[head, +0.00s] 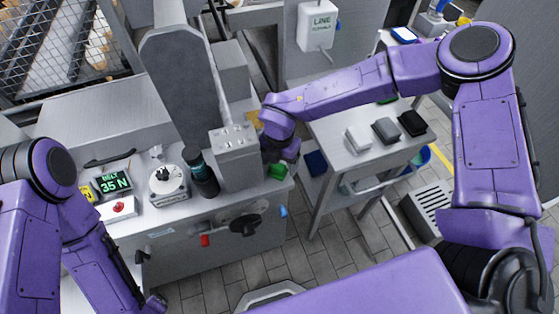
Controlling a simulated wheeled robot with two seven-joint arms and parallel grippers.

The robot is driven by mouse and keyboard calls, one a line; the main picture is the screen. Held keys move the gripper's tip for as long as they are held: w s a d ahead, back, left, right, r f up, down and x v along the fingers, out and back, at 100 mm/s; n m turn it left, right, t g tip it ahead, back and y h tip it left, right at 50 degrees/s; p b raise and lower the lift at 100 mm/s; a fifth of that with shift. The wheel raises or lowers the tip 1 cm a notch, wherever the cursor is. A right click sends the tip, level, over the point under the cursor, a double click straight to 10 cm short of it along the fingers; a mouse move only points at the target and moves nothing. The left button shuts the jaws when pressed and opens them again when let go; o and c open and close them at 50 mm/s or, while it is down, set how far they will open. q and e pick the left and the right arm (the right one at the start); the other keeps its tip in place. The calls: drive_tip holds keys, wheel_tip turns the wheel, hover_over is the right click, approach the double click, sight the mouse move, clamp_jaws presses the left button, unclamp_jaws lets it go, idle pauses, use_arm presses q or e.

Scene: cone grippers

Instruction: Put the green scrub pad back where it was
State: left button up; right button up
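A small green block-like piece, apparently the green scrub pad (278,171), is at the right end of the steel machine's top, beside the upright steel box. My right gripper (279,152) points down right at it. Its dark fingers overlap the green piece, and I cannot tell whether they are closed on it or whether it touches the top. My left gripper (155,304) hangs low at the bottom left, in front of the machine and away from the pad; its fingers are too small to read.
The side table (345,172) holds a white pad (358,139), a grey pad (386,130) and a black pad (411,123). A green patch (387,100) shows there, partly behind my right arm.

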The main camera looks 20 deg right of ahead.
drive_tip(key=shift+r, duration=0.1)
wheel_tip(320, 180, up, 12)
drive_tip(key=b, duration=0.1)
drive_tip(key=shift+r, duration=0.1)
idle(0.3)
